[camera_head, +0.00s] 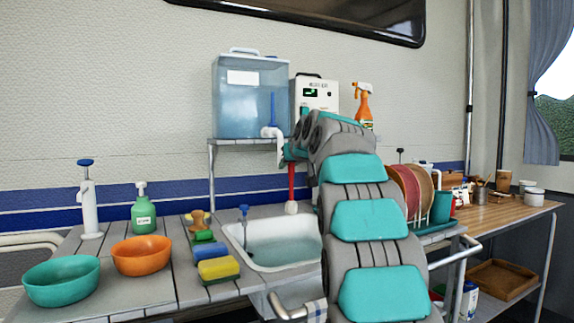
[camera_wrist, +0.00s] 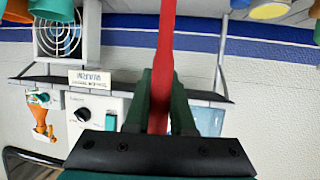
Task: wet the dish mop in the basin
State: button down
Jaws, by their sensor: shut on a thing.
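My gripper (camera_head: 291,156) is shut on the red handle of the dish mop (camera_head: 291,180). The mop hangs about upright, with its whitish head at the bottom, near the back rim of the basin in the picture. I cannot tell whether the head touches anything. In the wrist view my gripper (camera_wrist: 160,85) has its green fingers on both sides of the red mop handle (camera_wrist: 165,35); the mop head is out of that view. The white basin (camera_head: 233,238) is set in the counter and holds pale bluish water (camera_head: 285,255). My arm hides its right side.
A water tank (camera_head: 240,100) with a white tap (camera_head: 270,132) stands on a shelf behind the basin. Sponges (camera_head: 218,268), an orange bowl (camera_head: 142,262) and a teal bowl (camera_head: 62,288) sit left. A dish rack with plates (camera_head: 410,190) stands right, partly behind my arm.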

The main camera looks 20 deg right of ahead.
aim_at(288, 209)
jog(key=shift+f+b, duration=4.9)
jog(key=shift+f, duration=1.6)
jog(key=shift+r, duration=0.1)
notch_tip(288, 209, up, 11)
jog(key=p, duration=0.8)
jog(key=shift+r, duration=0.15)
notch_tip(288, 209, up, 4)
jog(key=p, duration=0.3)
jog(key=shift+s, duration=0.1)
